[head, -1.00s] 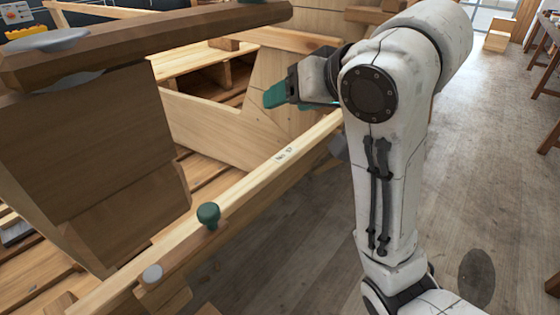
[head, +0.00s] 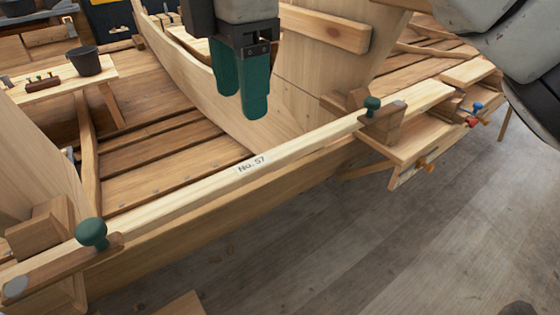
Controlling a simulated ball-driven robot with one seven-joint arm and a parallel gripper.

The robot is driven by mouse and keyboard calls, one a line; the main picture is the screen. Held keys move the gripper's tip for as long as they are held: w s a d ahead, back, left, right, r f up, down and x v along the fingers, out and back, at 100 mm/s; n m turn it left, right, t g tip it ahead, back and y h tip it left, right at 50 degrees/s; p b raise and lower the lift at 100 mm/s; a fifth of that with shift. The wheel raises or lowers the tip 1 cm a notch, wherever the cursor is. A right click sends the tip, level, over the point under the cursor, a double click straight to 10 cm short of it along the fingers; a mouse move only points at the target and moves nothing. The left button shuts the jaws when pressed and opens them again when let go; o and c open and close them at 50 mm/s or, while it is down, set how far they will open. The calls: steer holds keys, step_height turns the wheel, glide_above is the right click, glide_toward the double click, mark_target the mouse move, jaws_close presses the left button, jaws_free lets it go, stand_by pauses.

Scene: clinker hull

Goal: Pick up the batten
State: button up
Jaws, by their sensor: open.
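The batten is most likely the long pale wooden strip (head: 205,187) marked "No. 57" that runs diagonally along the hull's upper edge. A green-knobbed wooden turn piece (head: 93,235) lies across it at lower left. Another green knob (head: 372,105) stands on a similar piece at the right.
Hull planks and a curved upright board stand behind the strip. A black bucket (head: 86,60) is on a bench at upper left. Open grey floor lies at lower right.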

glide_above(252, 164)
steer(key=f, duration=0.5)
steer(key=shift+w+a+f, duration=0.1)
steer(key=shift+w+a, duration=0.05)
steer(key=shift+w, duration=0.1)
steer(key=f, duration=0.4)
steer(key=shift+s+d+f, duration=0.2)
steer(key=shift+s, duration=0.1)
steer(key=shift+f, duration=0.6)
steer(key=shift+c, duration=0.2)
jaws_close()
